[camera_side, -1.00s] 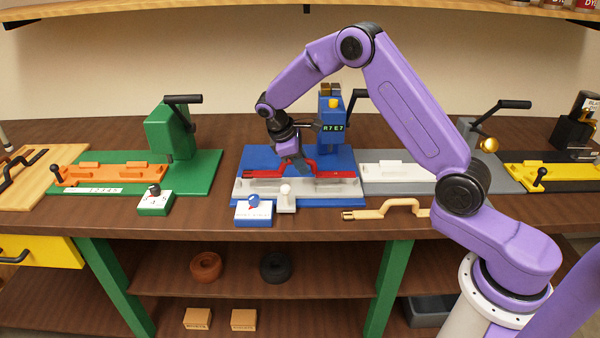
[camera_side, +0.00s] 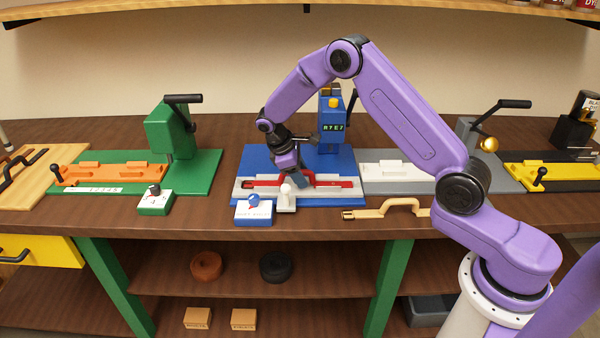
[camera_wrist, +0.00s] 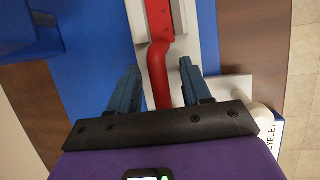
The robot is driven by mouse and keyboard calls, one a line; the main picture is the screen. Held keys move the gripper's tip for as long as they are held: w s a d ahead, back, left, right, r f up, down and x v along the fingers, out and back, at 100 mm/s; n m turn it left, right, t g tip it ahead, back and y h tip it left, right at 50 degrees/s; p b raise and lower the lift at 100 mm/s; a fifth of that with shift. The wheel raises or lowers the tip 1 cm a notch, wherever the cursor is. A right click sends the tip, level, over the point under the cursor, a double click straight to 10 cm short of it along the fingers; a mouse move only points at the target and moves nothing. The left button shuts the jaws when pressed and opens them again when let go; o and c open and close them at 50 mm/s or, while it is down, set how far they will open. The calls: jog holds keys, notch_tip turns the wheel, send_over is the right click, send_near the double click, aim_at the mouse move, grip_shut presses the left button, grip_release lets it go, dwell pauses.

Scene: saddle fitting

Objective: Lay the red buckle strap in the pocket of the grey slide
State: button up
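The red buckle strap (camera_side: 335,183) lies lengthwise along the grey slide (camera_side: 243,195) on the blue base, with its raised handle part near the middle. It looks low in the slide's pocket, but I cannot tell whether it is fully seated. In the wrist view the strap (camera_wrist: 159,70) runs between my fingers, with the pale slide (camera_wrist: 205,40) on both sides further up. My gripper (camera_wrist: 160,68) is open, with a gap on each side of the strap. In the side view my gripper (camera_side: 299,180) is low over the strap's middle and hides part of it.
A post with a white ball knob (camera_side: 286,190) stands just in front of the slide, next to a blue control box (camera_side: 253,211). A blue press (camera_side: 333,120) with a lever stands behind. A tan strap (camera_side: 400,207) lies at the bench's front right. Green and grey stations flank the base.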

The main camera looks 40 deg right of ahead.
jog(key=v, duration=1.2)
jog(key=s+a+r+n+t+y, duration=0.1)
jog(key=s+a+r, duration=0.2)
jog(key=s+a, duration=0.35)
jog(key=s+d+n+y, duration=0.3)
jog(key=s+y, duration=0.1)
jog(key=s, duration=2.8)
jog(key=shift+s+d+t, duration=0.25)
jog(key=shift+s+t, duration=0.15)
jog(key=shift+r, duration=0.2)
